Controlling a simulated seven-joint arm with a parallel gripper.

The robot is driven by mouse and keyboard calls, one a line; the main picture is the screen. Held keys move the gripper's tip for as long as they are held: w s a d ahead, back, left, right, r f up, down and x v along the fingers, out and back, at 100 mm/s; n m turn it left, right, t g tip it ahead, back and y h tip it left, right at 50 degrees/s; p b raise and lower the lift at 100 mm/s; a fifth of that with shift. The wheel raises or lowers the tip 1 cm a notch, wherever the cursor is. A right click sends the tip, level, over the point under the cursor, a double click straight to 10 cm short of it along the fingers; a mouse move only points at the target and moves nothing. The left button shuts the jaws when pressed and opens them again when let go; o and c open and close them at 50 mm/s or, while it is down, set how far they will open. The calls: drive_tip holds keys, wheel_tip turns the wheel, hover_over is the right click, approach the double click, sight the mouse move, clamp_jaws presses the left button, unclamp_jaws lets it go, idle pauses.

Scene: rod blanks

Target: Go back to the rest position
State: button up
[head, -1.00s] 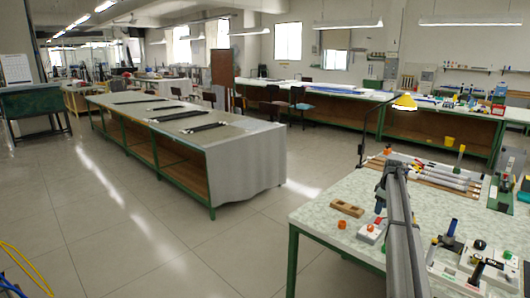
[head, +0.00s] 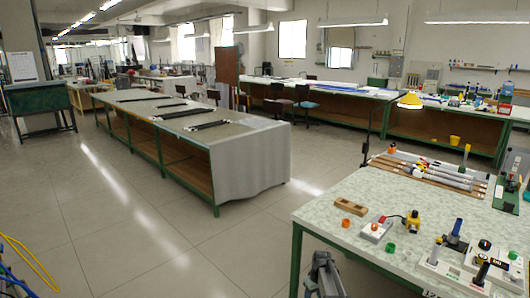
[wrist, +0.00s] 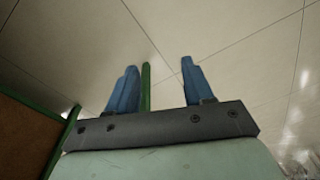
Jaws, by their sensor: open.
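My gripper is open and empty in the wrist view (wrist: 157,85), its two blue fingers apart with the tiled floor behind them. A green post shows between the fingers, beside the left one, and nothing is held. In the head view part of my arm shows low, in front of the near table's (head: 330,218) left front corner. The gripper's fingers cannot be made out there. The rod blanks (head: 440,172) lie in a row on a wooden rack at the table's back.
On the near table are a wooden block with holes (head: 350,206), a grey box with a red button (head: 375,230), a yellow device (head: 412,222), orange and green rings, and a control panel (head: 470,265) at right. A lamp (head: 410,100) stands behind. Open floor lies left.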

drive_tip(key=s+a+f+m+g, duration=0.1)
drive_tip(key=s+f, duration=0.4)
drive_tip(key=s, duration=0.4)
drive_tip(key=s+f+g, duration=0.1)
drive_tip(key=s+f, duration=0.3)
drive_tip(key=s, duration=0.5)
drive_tip(key=s+a+f+m+g, duration=0.1)
drive_tip(key=s+f+g, duration=0.1)
drive_tip(key=s+f, duration=0.5)
drive_tip(key=s+m+g, duration=0.2)
drive_tip(key=s+g, duration=0.1)
drive_tip(key=s, duration=2.7)
drive_tip(key=shift+a+f+m+h, duration=0.3)
drive_tip(key=shift+a+f+h, duration=0.1)
drive_tip(key=shift+a+f, duration=0.05)
